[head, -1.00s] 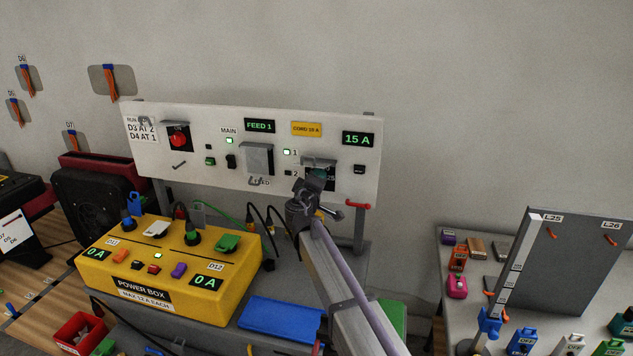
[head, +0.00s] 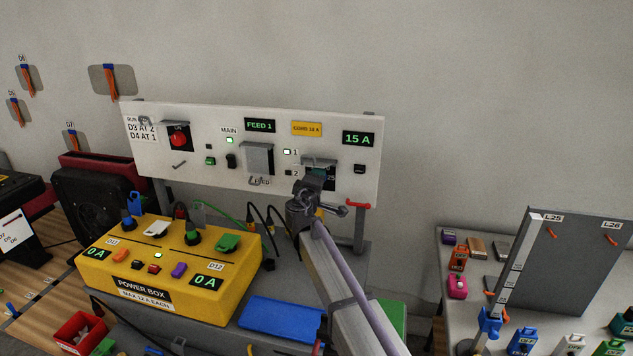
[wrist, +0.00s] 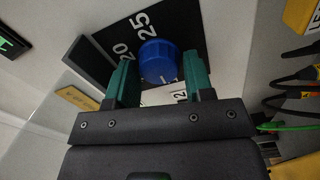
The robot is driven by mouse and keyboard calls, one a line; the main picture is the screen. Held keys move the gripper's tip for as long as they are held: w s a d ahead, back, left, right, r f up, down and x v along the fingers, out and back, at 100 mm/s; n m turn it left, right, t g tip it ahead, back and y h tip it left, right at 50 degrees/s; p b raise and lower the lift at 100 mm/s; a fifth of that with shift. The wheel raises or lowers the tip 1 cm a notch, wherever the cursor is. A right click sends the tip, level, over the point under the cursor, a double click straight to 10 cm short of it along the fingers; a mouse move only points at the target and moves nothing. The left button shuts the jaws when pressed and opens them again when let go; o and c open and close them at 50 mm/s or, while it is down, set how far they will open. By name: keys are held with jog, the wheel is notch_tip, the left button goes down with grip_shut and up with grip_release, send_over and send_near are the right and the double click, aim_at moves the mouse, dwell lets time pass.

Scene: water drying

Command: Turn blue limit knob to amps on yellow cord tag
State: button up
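The blue limit knob (wrist: 158,62) sits on a black dial plate with white numbers; 20 and 25 are readable. My gripper (wrist: 159,72) has its two green fingers on either side of the knob, with a gap at least on the right. Contact on the left is unclear. In the head view my arm hides the knob. The yellow cord tag (head: 306,129) on the white panel appears to read CORD 10 A. It also shows in the wrist view (wrist: 75,97), unreadable. The green display (head: 358,139) reads 15 A.
The panel (head: 205,130) also holds a red knob (head: 178,139), a grey cover (head: 258,159) and small switches. A yellow power box (head: 170,262) stands in front at left. Black and green cables (head: 262,225) hang beside my arm. A red hook (head: 358,204) is at lower right.

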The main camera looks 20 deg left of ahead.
jog(key=shift+o, duration=1.4)
jog(key=s+d, duration=0.1)
jog(key=s, duration=0.9)
jog(key=shift+s, duration=0.35)
jog(key=shift+d, duration=0.1)
jog(key=s+d+f+m+g+h, duration=0.2)
jog(key=s+d+f+m+g, duration=0.25)
jog(key=d, duration=0.55)
jog(key=s+d+f+m+g+h, duration=0.2)
jog(key=s+d+f+m+g, duration=0.25)
jog(key=d, duration=0.55)
jog(key=s+d+f+m+g+h, duration=0.2)
jog(key=s+d+f+m+g, duration=0.25)
jog(key=d, duration=0.55)
jog(key=s+d+f+m+g+y, duration=0.1)
jog(key=s+d, duration=0.3)
jog(key=d, duration=0.4)
jog(key=s+d+f+m+g+y, duration=0.1)
jog(key=s+d+m+g+y, duration=0.1)
jog(key=d, duration=0.7)
jog(key=shift+s+f+g+y+p, duration=0.45)
jog(key=shift+s+g, duration=0.2)
jog(key=shift+s, duration=0.4)
